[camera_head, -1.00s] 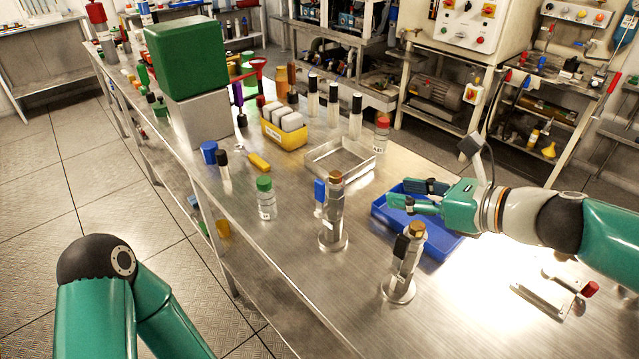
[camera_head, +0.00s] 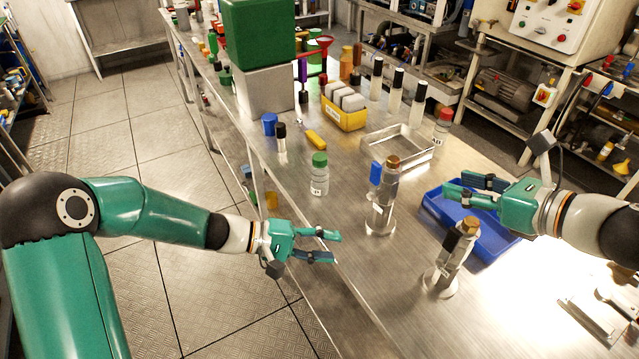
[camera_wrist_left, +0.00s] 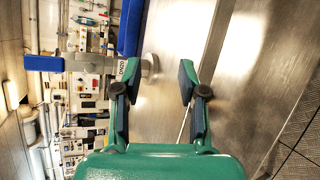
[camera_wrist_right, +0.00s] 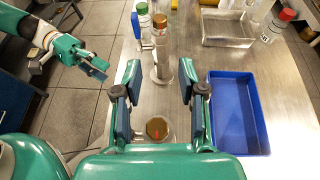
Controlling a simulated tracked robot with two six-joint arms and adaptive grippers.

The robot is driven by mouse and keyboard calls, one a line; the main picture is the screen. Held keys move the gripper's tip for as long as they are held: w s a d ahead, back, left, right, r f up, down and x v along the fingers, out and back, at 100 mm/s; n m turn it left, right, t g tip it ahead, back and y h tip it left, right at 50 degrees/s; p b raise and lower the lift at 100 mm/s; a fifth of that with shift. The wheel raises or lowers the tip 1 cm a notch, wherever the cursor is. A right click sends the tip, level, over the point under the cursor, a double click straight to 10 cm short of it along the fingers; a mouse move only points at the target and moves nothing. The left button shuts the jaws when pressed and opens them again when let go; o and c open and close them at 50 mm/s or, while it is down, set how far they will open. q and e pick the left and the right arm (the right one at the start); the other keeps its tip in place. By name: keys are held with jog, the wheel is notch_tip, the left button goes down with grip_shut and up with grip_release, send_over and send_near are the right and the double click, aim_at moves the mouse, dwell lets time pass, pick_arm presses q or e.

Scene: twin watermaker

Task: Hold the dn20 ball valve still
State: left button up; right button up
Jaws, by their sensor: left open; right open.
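The DN20 ball valve (camera_head: 382,205) stands upright on the bench, a metal body on a round base with a brown cap and blue lever. Its label (camera_wrist_left: 122,68) and blue lever (camera_wrist_left: 44,63) show in the left wrist view, partly behind a finger. My left gripper (camera_head: 337,247) is open and empty by the bench's front edge, apart from the valve at its lower left. My right gripper (camera_head: 456,186) is open and empty above the blue tray's left side, right of the valve. The valve also shows beyond its fingers in the right wrist view (camera_wrist_right: 160,60).
A second valve (camera_head: 453,258) with a black lever stands near the right gripper. The blue tray (camera_head: 500,245) lies behind it. A green-capped bottle (camera_head: 319,178) and metal tray (camera_head: 372,150) stand beyond the DN20 valve. Bare bench lies between the left gripper and the valves.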

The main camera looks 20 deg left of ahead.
aim_at(398, 167)
pick_arm(q)
jog(key=w+a+r+t+h, duration=0.1)
jog(key=w+r+t, duration=0.1)
jog(key=r, duration=0.4)
jog(key=w+a+r+t+h, duration=0.1)
jog(key=w+r+t+h, duration=0.1)
jog(key=r, duration=0.4)
jog(key=shift+w+a+r, duration=0.3)
jog(key=shift+a, duration=0.1)
pick_arm(e)
jog(key=x, duration=1.7)
jog(key=shift+s, duration=0.1)
jog(key=shift+c, duration=0.3)
grip_shut()
jog(key=shift+o, duration=1)
grip_release()
